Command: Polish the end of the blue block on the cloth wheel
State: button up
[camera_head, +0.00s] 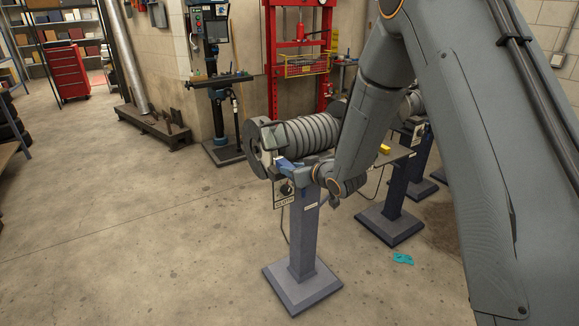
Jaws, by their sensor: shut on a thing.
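The cloth wheel (257,152) is a grey disc at the left end of a ribbed grey motor (312,134). The motor stands on a grey-blue pedestal (304,235) with a label reading CLOTH (284,201). My arm comes down from the upper right, in front of the motor. My gripper (291,171) points left, close to the wheel's right side, and is shut on the small blue block (284,165). The fingers and the pedestal head crowd around the block. I cannot tell whether its end touches the wheel.
A second grey pedestal (395,195) stands behind right, with a yellow block (384,149) nearby. A teal object (403,258) lies on the floor. A red press (298,60) and a drill press (213,80) stand behind. The concrete floor at left is clear.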

jog(key=s+d, duration=0.1)
jog(key=s, duration=0.1)
jog(key=s+d+p, duration=0.1)
jog(key=s+d, duration=0.1)
jog(key=s, duration=0.1)
jog(key=shift+d, duration=0.2)
dwell(0.3)
jog(key=s+d+f+m+t+h+b, duration=0.1)
jog(key=s+d+f+m+h, duration=0.2)
jog(key=d, duration=0.6)
jog(key=s+d+f+m+t+h+b, duration=0.1)
jog(key=s+d+f+m+h, duration=0.2)
jog(key=s+d+f, duration=0.4)
jog(key=shift+s+d+f+m+h, duration=0.45)
jog(key=shift+d+h, duration=0.35)
jog(key=shift+d, duration=0.3)
jog(key=shift+w, duration=0.1)
